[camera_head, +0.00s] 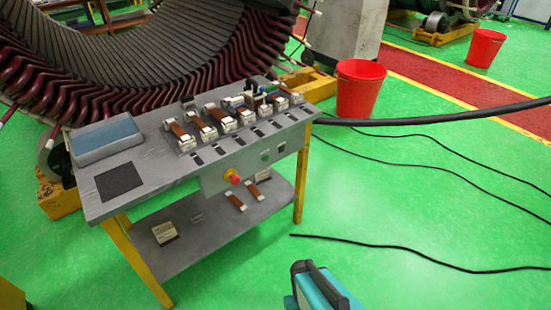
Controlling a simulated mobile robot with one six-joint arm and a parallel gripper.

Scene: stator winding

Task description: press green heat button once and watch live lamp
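A grey control box (215,182) is fixed under the front edge of a grey workbench (150,180). It carries a red mushroom knob on a yellow base (232,177). To the right of the knob is a small green button (265,155). Further right is another small round fitting (281,147), possibly the lamp; it is too small to tell whether it is lit. My gripper (304,268), dark with a teal body behind it, shows at the bottom edge, in front of and below the bench, apart from the box. Its finger gap is not clear.
The bench top holds a blue-grey case (105,138), a dark pad (118,181) and several clamped coil pieces (180,135). A large stator (130,60) stands behind. A red bucket (358,90) is at right. Black cables (420,250) cross the green floor.

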